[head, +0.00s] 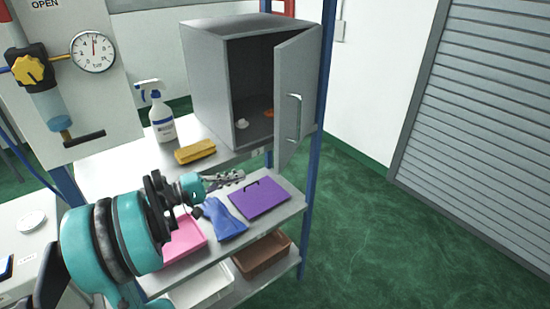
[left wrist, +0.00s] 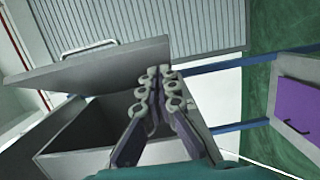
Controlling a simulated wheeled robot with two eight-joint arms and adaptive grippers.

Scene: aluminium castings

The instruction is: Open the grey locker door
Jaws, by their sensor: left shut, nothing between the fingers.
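The grey locker (head: 205,75) stands on the upper shelf in the head view. Its grey door (head: 296,95) is swung outward on the right side, and the dark inside shows with small items in it. A bar handle (head: 294,115) is on the door's outer face. In the left wrist view the door (left wrist: 100,68) stands out from the locker (left wrist: 75,145), with the handle (left wrist: 90,48) along its far side. My left gripper (head: 238,176) is shut and empty, below and in front of the locker; its fingers also show in the left wrist view (left wrist: 162,72). My right gripper is not in view.
A spray bottle (head: 160,115) and a yellow brush or sponge (head: 195,151) stand left of the locker. The lower shelf holds a purple clipboard (head: 259,198), blue gloves (head: 224,218) and a pink tray (head: 187,240). A blue post (head: 317,110) stands beside the door. Green floor is free at right.

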